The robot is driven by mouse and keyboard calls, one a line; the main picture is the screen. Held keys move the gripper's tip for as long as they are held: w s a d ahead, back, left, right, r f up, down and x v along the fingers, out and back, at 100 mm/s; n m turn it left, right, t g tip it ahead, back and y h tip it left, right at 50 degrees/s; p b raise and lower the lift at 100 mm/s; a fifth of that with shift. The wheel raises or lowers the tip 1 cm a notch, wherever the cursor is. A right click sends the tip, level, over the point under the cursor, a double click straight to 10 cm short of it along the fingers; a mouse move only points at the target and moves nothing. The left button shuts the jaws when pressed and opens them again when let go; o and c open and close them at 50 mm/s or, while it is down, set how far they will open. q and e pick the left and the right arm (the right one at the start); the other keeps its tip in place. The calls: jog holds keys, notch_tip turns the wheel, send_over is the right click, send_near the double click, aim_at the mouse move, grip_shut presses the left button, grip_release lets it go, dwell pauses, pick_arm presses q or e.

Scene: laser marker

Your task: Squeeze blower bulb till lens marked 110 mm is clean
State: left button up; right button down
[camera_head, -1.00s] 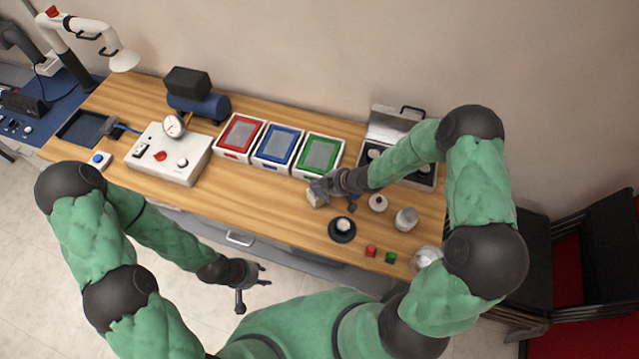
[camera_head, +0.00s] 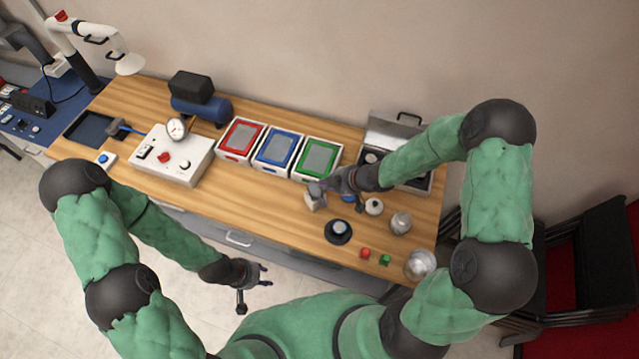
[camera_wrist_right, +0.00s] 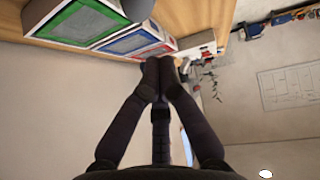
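My right gripper (camera_head: 318,187) is low over the table, in front of the green-framed tray. Its fingers meet in the right wrist view (camera_wrist_right: 160,70), with nothing visible between them. A small pale block-like thing (camera_head: 313,202) is right at its fingertips; I cannot tell if they touch. A round black stand with a grey top (camera_head: 338,231) and a small white round thing with a dark top (camera_head: 373,206) are nearby. I cannot tell which is the blower bulb, and no 110 mm marking is legible. My left gripper (camera_head: 268,275) is open and empty, off the table's front edge.
Red (camera_head: 241,137), blue (camera_head: 277,149) and green (camera_head: 315,158) framed trays stand in a row. An open metal case (camera_head: 395,132) is partly behind my right arm.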

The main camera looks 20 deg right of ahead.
pick_arm(q)
jog(key=shift+r+p, duration=0.35)
jog(key=shift+r, duration=0.1)
pick_arm(e)
jog(key=v, duration=0.4)
jog(key=shift+s+d+r, duration=0.1)
jog(key=shift+s+r, duration=0.05)
jog(key=shift+r, duration=0.15)
pick_arm(q)
jog(key=shift+w+a, duration=0.1)
